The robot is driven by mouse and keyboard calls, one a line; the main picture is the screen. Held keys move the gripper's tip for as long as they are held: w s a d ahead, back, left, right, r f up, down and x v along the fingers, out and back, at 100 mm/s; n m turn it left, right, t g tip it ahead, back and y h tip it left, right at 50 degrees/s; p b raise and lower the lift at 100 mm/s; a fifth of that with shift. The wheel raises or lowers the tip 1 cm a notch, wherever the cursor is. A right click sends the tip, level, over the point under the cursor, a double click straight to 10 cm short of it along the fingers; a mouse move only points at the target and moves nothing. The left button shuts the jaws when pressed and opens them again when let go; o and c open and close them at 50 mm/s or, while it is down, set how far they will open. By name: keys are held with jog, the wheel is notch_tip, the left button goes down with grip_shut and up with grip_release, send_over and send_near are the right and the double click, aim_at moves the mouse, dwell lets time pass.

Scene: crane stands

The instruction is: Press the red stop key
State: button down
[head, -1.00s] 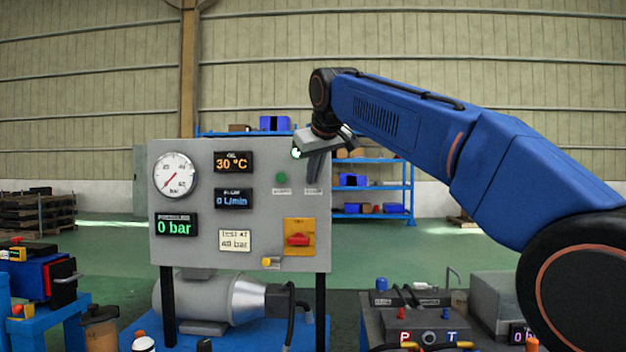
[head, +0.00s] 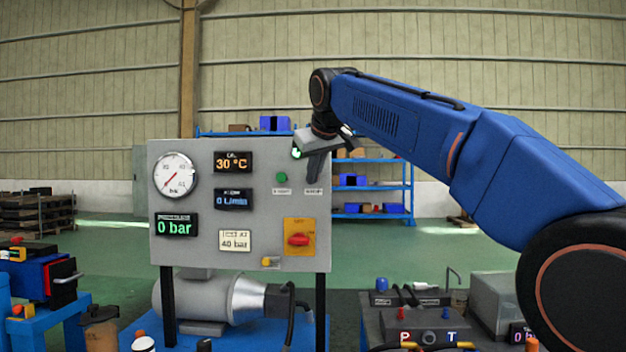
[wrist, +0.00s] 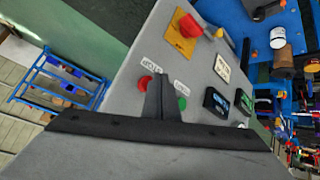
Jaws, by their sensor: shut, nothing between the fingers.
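The red stop key (wrist: 145,83) is a round red button on the grey control panel, beside a small white label. It shows in the wrist view just left of my gripper's fingers; in the head view the fingers hide it. My gripper (head: 314,180) is shut and empty, pointing down in front of the panel's upper right. In the wrist view the fingertips (wrist: 158,78) lie between the red key and the green button (wrist: 182,103). I cannot tell whether they touch the panel. The grey panel (head: 203,256) stands upright on black posts.
The panel also carries a round gauge (head: 174,176) and several displays; one reads 0 bar (head: 175,226). A motor (head: 215,300) lies below. Blue shelves (head: 372,187) stand far behind.

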jog(key=shift+w, duration=0.2)
jog(key=shift+w, duration=0.2)
jog(key=shift+w, duration=0.5)
dwell(0.9)
jog(key=shift+s, duration=0.95)
jog(key=s, duration=0.5)
jog(key=shift+a, duration=0.1)
dwell(0.4)
dwell(0.6)
